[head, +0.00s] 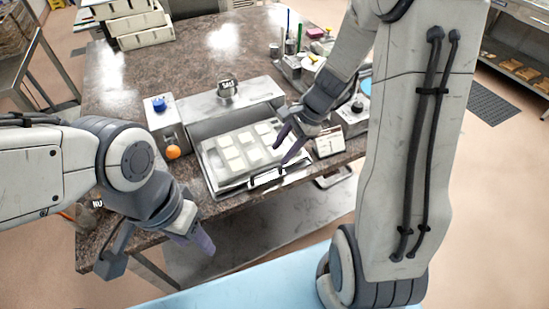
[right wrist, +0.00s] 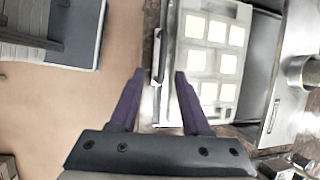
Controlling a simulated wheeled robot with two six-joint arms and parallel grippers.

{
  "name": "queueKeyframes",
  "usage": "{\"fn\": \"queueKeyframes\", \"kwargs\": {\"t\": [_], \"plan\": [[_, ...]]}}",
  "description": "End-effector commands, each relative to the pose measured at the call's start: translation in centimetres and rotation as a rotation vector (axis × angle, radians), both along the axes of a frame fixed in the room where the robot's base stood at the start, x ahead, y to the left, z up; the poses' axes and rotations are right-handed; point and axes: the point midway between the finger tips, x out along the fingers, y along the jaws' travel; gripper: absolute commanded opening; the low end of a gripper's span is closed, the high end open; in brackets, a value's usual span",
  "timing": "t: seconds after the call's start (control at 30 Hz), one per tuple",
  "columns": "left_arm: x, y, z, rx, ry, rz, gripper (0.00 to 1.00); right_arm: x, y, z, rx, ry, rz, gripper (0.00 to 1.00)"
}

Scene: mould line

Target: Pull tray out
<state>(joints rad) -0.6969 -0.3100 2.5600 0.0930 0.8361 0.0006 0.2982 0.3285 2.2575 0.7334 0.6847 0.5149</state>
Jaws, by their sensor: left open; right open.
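The metal tray (head: 208,166) lies at the front edge of the stone-topped table, below a steel machine housing. A pale mould (head: 232,166) with several white squares sits in it. My right gripper (head: 287,146) is open at the tray's right front. In the right wrist view, its two purple fingers (right wrist: 159,73) point at the tray's front edge, with the handle bar close to the gap between them; I cannot tell if they touch. My left gripper (head: 198,240) is open and empty, in front of the table and left of the tray.
A small card (head: 329,141) and a control box (head: 349,121) stand on the right. The steel housing (head: 232,115) is behind. The floor before the tray is clear.

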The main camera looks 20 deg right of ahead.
Motion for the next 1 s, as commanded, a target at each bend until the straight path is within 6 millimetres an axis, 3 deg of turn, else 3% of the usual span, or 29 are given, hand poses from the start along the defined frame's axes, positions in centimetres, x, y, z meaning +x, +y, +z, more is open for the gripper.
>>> {"fn": "queueKeyframes", "kwargs": {"t": [0.23, 0.77, 0.87, 1.0], "plan": [[0.0, 0.0, 0.1, 0.0, 0.0, 0.0, 0.5, -0.4, -1.2, 2.6, -0.001, 0.0, 0.0, 0.47], [0.0, 0.0, 0.1, 0.0, 0.0, 0.0, 0.5, -0.5, -1.3, 2.8, 0.0, 0.001, 0.002, 0.47], [0.0, 0.0, 0.1, 0.0, 0.0, 0.0, 0.5, -0.8, -0.3, 3.1, -0.011, -0.007, 0.057, 0.47], [0.0, 0.0, 0.1, 0.0, 0.0, 0.0, 0.5, -3.1, 4.2, 4.3, -0.069, -0.058, 0.349, 0.47]]}}
